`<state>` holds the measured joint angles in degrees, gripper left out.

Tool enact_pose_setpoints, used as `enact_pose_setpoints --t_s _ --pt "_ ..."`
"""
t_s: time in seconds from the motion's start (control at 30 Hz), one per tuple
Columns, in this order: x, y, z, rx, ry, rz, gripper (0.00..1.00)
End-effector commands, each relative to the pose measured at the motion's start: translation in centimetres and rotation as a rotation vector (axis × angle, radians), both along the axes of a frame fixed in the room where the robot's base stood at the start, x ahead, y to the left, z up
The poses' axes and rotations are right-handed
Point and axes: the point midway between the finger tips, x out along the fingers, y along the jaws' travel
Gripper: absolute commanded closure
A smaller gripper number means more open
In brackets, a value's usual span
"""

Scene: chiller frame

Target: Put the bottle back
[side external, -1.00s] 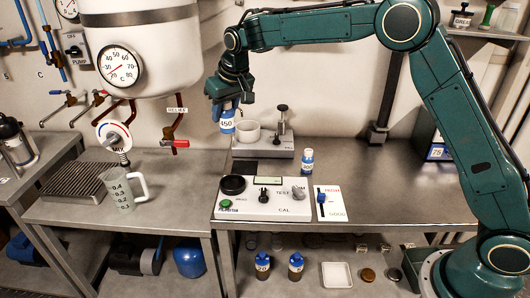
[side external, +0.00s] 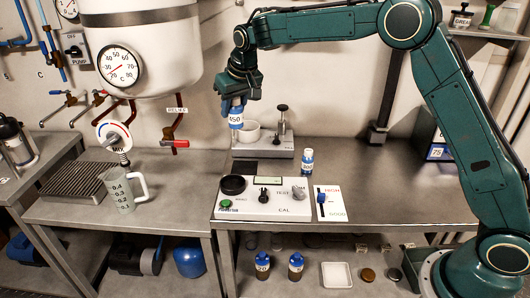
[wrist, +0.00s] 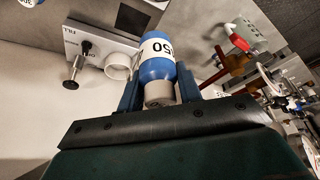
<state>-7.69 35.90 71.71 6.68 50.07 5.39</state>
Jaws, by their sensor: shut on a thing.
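My gripper (side external: 236,98) is shut on a blue bottle (side external: 236,118) with a white label that reads 450. The bottle hangs upright below the gripper, above the back of the bench and just left of a white cup. In the wrist view the bottle (wrist: 157,62) sits between the two blue fingers, with its pale cap toward the gripper. A second blue and white bottle (side external: 307,160) stands on the bench, right of the cup's device.
The white cup (side external: 247,131) sits on a device with a plunger (side external: 283,120). In front are a control box (side external: 262,198) and a slider card (side external: 330,203). A measuring jug (side external: 143,190) stands left, under the tank (side external: 150,40).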

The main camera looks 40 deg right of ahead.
Motion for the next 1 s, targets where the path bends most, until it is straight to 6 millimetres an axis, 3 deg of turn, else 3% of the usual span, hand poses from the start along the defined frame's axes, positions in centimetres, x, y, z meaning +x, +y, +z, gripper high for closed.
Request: enact_pose_setpoints --t_s 0.3,0.5,0.7,1.0 --pt "0.0 -9.5 -1.6 0.001 0.001 -0.195 0.92" --pt "-0.6 -14.2 -2.4 0.000 0.001 -0.291 0.92" --pt "-0.9 -15.9 -2.7 0.000 0.000 -0.329 0.92" --pt "-0.9 -16.0 -3.7 0.000 0.001 -0.330 0.92"
